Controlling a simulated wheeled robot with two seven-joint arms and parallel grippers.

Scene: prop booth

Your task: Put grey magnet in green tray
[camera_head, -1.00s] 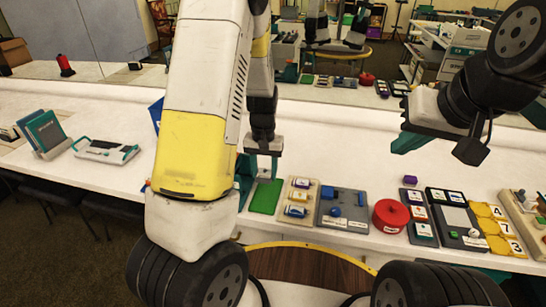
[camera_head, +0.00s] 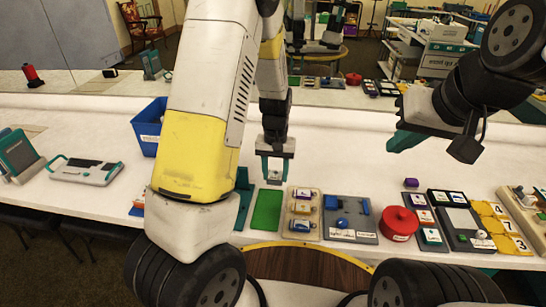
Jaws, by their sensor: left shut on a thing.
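The flat green tray (camera_head: 267,210) lies on the white table, just right of my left arm's white elbow link. My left gripper (camera_head: 274,177) points down above the table, just beyond the tray's far edge in the picture. It is shut on a small grey piece (camera_head: 274,173), which looks like the grey magnet, though it is small and mostly hidden between the fingers. My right gripper (camera_head: 400,141) hangs over the table at the right, seen from the side. Its teal finger shows, but the gap between the fingers does not.
Right of the tray are a beige board (camera_head: 304,232) with small pieces, a grey board (camera_head: 348,235), a red round container (camera_head: 398,222) and black panels (camera_head: 460,222). A blue bin (camera_head: 146,128) stands behind my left arm. The table's middle is clear.

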